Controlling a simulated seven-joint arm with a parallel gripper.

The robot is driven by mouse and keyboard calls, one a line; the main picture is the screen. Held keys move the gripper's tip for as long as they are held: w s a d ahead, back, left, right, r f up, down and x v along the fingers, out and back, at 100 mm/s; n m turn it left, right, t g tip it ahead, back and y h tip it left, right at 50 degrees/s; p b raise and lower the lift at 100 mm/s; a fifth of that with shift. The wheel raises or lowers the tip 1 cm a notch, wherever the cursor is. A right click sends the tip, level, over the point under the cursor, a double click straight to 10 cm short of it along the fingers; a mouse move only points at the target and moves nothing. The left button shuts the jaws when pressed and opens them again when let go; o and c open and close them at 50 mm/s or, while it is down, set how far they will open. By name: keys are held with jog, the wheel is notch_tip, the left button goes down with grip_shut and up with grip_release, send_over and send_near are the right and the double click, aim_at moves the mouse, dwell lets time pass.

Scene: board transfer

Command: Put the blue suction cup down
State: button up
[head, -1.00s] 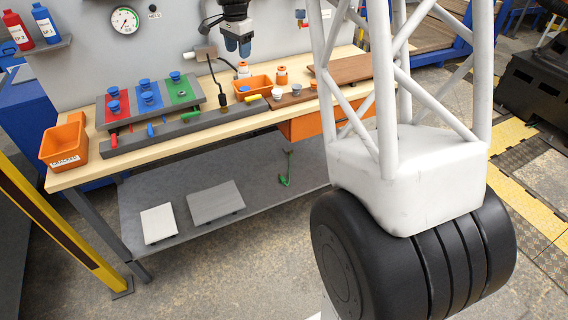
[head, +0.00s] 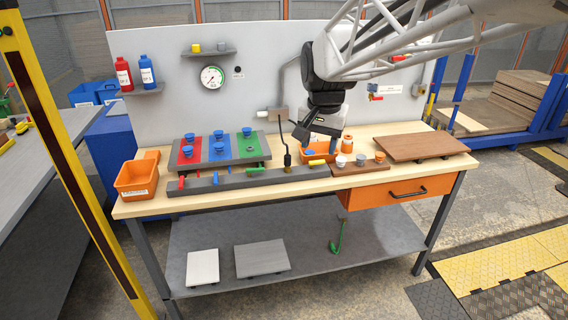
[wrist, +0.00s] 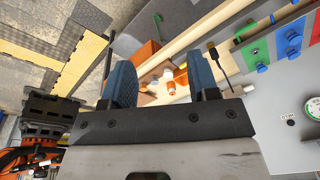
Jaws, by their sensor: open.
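I cannot tell for sure which is the suction cup.
A dark cable hangs left of the tray. An orange bin (head: 136,181) is at the left end; a brown board (head: 418,146) lies right.

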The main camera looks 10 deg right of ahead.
jog(key=s+a+f+n, duration=0.1)
jog(key=s+f+n, duration=0.2)
jog(key=s, duration=0.8)
jog(key=s+a+f+n, duration=0.2)
jog(key=s+f+n, duration=0.1)
jog(key=s, duration=0.9)
jog(key=shift+s+f+t, duration=0.15)
jog(key=shift+s+t, duration=0.05)
jog(key=shift+t, duration=0.2)
